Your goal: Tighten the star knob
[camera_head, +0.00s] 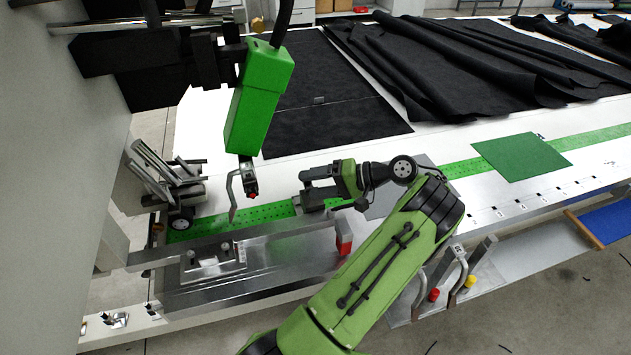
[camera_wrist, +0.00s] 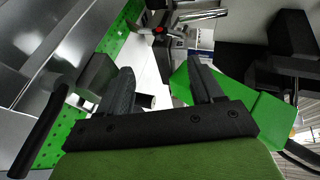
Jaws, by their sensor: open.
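I cannot make out a star knob for certain in either view. The green welding head (camera_head: 258,100) hangs from the gantry at the upper left of the head view, with a bent metal piece and a small red part (camera_head: 252,195) below it. My gripper (camera_head: 306,187) is to the right of that lower end, low over the green perforated strip, its fingers pointing left. In the wrist view my gripper (camera_wrist: 163,82) has its two dark fingers spread wide. A small dark-ended pale piece shows between them, its nature unclear. The green head (camera_wrist: 260,110) is right of the fingers there.
A metal plate with clamps (camera_head: 213,262) lies at the lower left. A red block (camera_head: 344,237) stands beside my arm. Black cloth (camera_head: 440,60) covers much of the table behind. A green square sheet (camera_head: 522,157) lies at the right. Handled tools (camera_head: 455,282) hang at the front edge.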

